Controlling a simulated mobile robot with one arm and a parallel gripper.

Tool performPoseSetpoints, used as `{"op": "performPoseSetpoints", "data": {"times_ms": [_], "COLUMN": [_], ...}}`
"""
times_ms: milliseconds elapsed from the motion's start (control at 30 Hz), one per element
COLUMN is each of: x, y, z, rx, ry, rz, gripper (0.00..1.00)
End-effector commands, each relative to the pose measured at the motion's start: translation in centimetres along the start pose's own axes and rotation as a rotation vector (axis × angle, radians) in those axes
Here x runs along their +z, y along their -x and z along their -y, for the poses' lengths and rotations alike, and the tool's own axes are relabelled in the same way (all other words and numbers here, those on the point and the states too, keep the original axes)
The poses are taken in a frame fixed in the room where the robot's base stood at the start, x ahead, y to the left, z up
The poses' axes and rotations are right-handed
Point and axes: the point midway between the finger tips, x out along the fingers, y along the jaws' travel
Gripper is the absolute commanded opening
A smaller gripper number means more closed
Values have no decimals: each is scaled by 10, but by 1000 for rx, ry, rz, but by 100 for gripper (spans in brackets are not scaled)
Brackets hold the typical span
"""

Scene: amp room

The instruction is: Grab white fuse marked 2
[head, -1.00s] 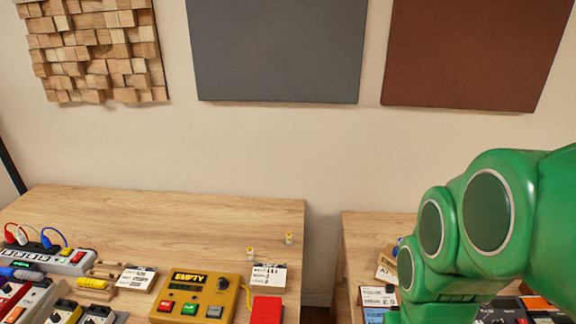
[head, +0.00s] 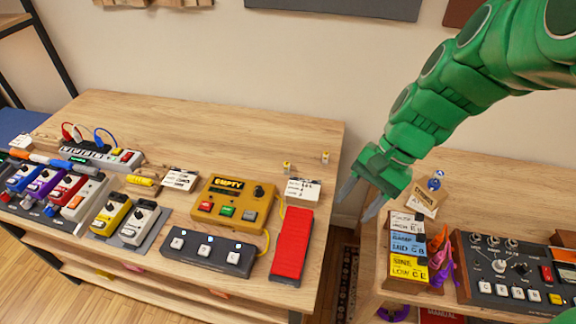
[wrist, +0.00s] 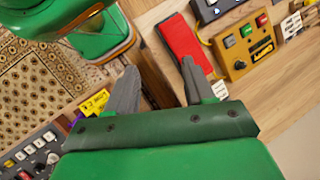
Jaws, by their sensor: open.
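My gripper (head: 358,204) is open and empty, right of the table's right edge, over the gap between the two tables. In the wrist view my two grey fingers (wrist: 159,72) are spread apart, with no fuse recognisable between them.
The left table (head: 200,118) has free wood at the back. A yellow box reading EMPTY (head: 235,202), a card (head: 303,190), a red pedal (head: 292,244) and a footswitch (head: 210,250) stand in front. The right table holds cards (head: 407,245) and a dark mixer (head: 505,270).

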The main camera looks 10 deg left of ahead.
Motion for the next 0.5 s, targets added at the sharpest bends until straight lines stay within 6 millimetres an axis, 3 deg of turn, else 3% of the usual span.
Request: {"op": "performPoseSetpoints", "data": {"times_ms": [500], "x": [-81], "y": [-20], "z": [76], "rx": [-172], "ry": [-211], "rz": [143], "gripper": [53]}}
